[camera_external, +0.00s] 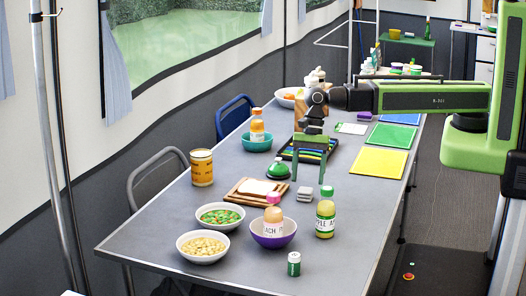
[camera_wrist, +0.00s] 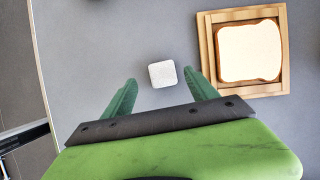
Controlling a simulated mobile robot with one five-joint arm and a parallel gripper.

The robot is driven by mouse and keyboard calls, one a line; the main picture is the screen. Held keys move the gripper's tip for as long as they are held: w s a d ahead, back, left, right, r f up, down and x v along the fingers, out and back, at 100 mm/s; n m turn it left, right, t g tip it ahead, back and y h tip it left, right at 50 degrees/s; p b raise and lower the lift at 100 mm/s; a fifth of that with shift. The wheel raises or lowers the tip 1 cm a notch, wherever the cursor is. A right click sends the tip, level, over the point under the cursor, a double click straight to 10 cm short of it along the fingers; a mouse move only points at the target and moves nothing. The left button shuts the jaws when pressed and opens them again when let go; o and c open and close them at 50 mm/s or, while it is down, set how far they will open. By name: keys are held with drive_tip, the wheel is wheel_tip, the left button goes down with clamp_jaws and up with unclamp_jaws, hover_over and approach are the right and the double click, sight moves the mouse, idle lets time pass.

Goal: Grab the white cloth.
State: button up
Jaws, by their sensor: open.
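The white cloth (camera_wrist: 162,73) is a small, light-grey to white, folded square lying flat on the grey table. In the external view it (camera_external: 305,195) lies beside the wooden board. My gripper (camera_wrist: 160,78) is open and points down, with its two green fingertips apart on either side of the cloth in the wrist view. In the external view my gripper (camera_external: 309,181) hangs just above the cloth. Nothing is between the fingers there, and I cannot tell the exact height gap.
A wooden board (camera_external: 238,193) with bread (camera_wrist: 249,52) lies left of the cloth in the external view. A green-lidded dome (camera_external: 278,172), a purple bowl (camera_external: 285,236) and a juice bottle (camera_external: 325,216) stand nearby. Bare table (camera_external: 372,200) lies to the right.

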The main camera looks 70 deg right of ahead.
sight(305, 189)
drive_tip(key=b+x, duration=0.5)
drive_tip(key=shift+w+d+f, duration=0.15)
drive_tip(key=shift+w+f, duration=0.1)
drive_tip(key=shift+r, duration=0.2)
drive_tip(key=c, duration=1.4)
